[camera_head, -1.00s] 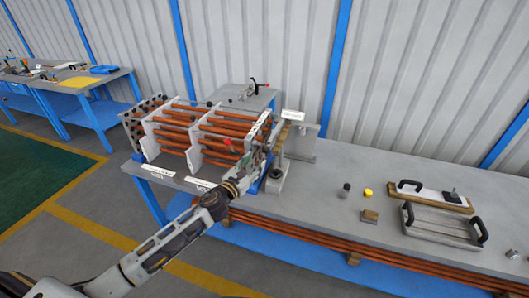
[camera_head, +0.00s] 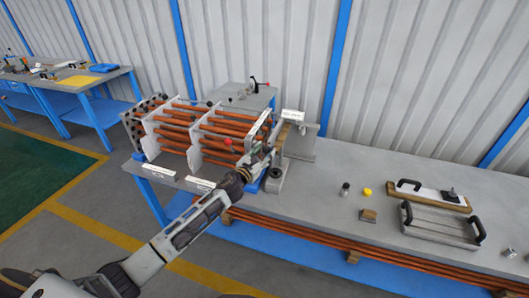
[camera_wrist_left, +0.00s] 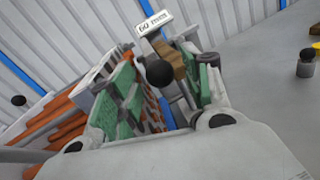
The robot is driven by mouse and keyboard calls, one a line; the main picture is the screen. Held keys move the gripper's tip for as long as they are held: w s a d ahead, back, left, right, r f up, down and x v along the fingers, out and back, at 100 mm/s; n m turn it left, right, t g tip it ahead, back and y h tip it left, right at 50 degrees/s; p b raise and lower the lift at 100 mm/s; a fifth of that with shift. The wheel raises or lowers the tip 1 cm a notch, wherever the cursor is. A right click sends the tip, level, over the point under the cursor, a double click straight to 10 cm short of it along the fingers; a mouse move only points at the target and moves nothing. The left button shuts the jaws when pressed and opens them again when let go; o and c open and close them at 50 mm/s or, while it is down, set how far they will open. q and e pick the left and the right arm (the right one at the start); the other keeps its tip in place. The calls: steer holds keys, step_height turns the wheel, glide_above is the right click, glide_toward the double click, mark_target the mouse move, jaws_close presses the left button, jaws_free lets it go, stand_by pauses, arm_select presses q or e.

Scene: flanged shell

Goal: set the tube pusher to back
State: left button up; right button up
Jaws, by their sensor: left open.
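The flanged shell (camera_head: 196,134), a frame of white plates with orange-brown tubes, stands at the left end of the long table. At its right end is an upright fixture (camera_head: 284,137) with a brown block and a small white sign, which I take for the tube pusher. My left gripper (camera_head: 262,156) is at the shell's front right corner, beside this fixture. In the left wrist view its green-padded fingers (camera_wrist_left: 168,88) are apart. A black ball knob (camera_wrist_left: 160,73) shows between them; whether they touch it I cannot tell. My right gripper is not in view.
A red ball (camera_head: 228,141) shows before the tubes. A dark-topped cylinder (camera_head: 345,189), a yellow piece (camera_head: 367,191), a small block (camera_head: 368,215) and handled trays (camera_head: 440,226) lie to the right. The table between fixture and cylinder is clear.

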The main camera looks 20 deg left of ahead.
arm_select(q)
steer(key=shift+w, duration=0.25)
jaws_close()
stand_by(0.3)
